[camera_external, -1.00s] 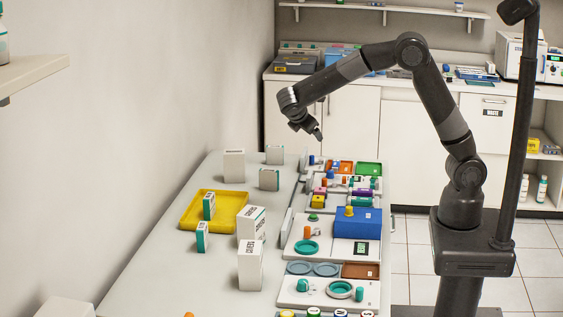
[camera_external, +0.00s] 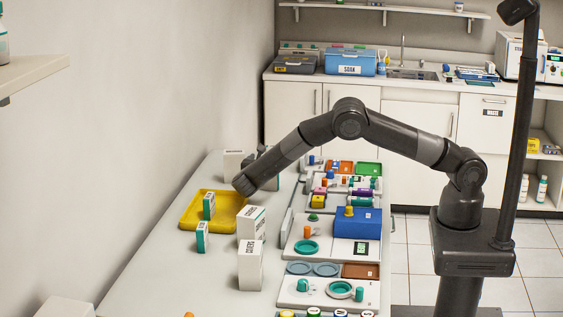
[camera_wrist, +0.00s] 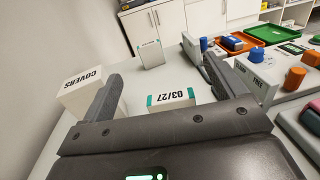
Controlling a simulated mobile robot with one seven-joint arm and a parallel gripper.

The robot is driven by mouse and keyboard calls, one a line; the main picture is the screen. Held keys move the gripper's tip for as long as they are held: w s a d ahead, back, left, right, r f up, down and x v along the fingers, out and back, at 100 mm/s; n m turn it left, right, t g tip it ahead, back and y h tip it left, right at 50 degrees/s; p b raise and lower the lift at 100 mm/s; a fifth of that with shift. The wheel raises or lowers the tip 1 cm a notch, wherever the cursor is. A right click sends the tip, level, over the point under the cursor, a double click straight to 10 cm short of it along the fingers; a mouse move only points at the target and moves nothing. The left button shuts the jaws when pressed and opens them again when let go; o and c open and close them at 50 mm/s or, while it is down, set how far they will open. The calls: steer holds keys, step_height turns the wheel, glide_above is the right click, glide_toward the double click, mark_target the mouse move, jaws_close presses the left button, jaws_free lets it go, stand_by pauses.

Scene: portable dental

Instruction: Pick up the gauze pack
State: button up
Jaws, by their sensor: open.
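A small white box with teal ends, marked 03/27 (camera_wrist: 171,98), stands on the pale table between the spread fingers of my gripper (camera_wrist: 163,70) in the wrist view. It looks like the gauze pack, but no name shows on the visible face. My gripper is open and points down and forward. I see no finger touching the box. In the external view my gripper (camera_external: 262,157) is low over the far part of the table and hides most of this box.
A white COVERS box (camera_wrist: 80,90) stands close left of the fingers; another white box (camera_wrist: 151,54) stands beyond. A yellow tray (camera_external: 186,222) holds a small teal-and-white box (camera_external: 209,206). Larger white boxes (camera_external: 250,265) stand nearer. Trays and a blue box (camera_external: 357,222) fill the right side.

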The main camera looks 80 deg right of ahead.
glide_above(266, 193)
step_height(266, 193, down, 5)
steer(key=shift+f, duration=0.2)
steer(key=d, duration=0.5)
steer(key=shift+s+f, duration=0.25)
steer(key=shift+s, duration=0.1)
steer(key=shift+a, duration=0.1)
steer(key=shift+c, duration=0.4)
steer(key=c, duration=1)
steer(key=shift+r, duration=0.1)
